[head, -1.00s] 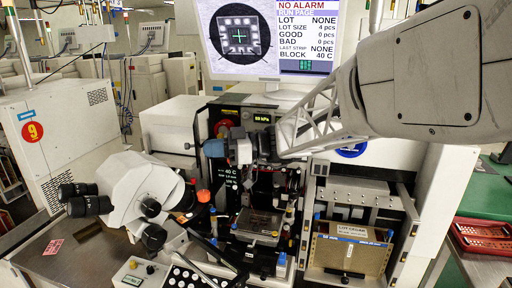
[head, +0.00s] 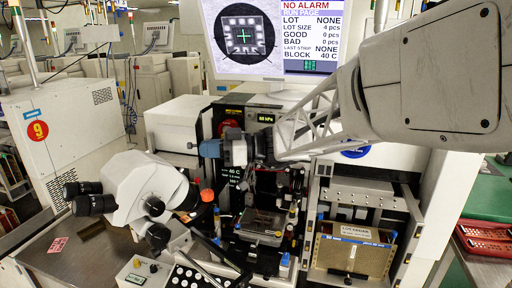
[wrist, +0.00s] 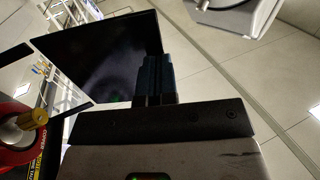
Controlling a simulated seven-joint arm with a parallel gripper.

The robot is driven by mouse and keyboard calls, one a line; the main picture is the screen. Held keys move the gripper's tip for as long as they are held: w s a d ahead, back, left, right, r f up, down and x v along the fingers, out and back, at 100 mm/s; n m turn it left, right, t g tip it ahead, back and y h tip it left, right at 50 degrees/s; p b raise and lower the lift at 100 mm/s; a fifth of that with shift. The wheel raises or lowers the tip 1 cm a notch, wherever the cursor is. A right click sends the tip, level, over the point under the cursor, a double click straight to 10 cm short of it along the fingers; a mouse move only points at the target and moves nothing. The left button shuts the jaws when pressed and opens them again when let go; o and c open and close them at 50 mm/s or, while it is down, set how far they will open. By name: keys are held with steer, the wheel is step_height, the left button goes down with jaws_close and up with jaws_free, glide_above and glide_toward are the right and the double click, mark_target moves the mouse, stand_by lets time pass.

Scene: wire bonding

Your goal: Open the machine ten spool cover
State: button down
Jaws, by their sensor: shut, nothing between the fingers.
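My gripper (head: 211,148) is shut and empty, with its dark blue fingers pointing left in front of the machine's upper left front. Its closed fingers also show in the wrist view (wrist: 154,78). A white box-shaped housing (head: 178,124), likely the spool cover, stands at the machine's upper left and looks closed. A red round part (head: 229,128) sits on the dark panel just right of it, above my gripper. In the wrist view a red ring with a brass knob (wrist: 33,118) is at the left, apart from the fingers. I cannot tell the gap between fingers and housing.
The monitor (head: 262,40) hangs above the machine; its dark panel (wrist: 100,55) shows behind the fingers in the wrist view. A white microscope (head: 140,190) stands at the lower left. The bonding stage (head: 260,226) and a strip magazine (head: 350,258) are below my arm.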

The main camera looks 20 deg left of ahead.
steer(key=s+a+t, duration=0.1)
steer(key=a, duration=1)
steer(key=shift+m, duration=0.4)
steer(key=shift+s, duration=0.1)
stand_by(0.5)
steer(key=shift+s+d, duration=0.9)
steer(key=shift+d, duration=0.5)
steer(key=shift+s+d, duration=0.85)
steer(key=shift+d, duration=0.55)
steer(key=shift+s+d, duration=0.9)
steer(key=shift+d, duration=0.5)
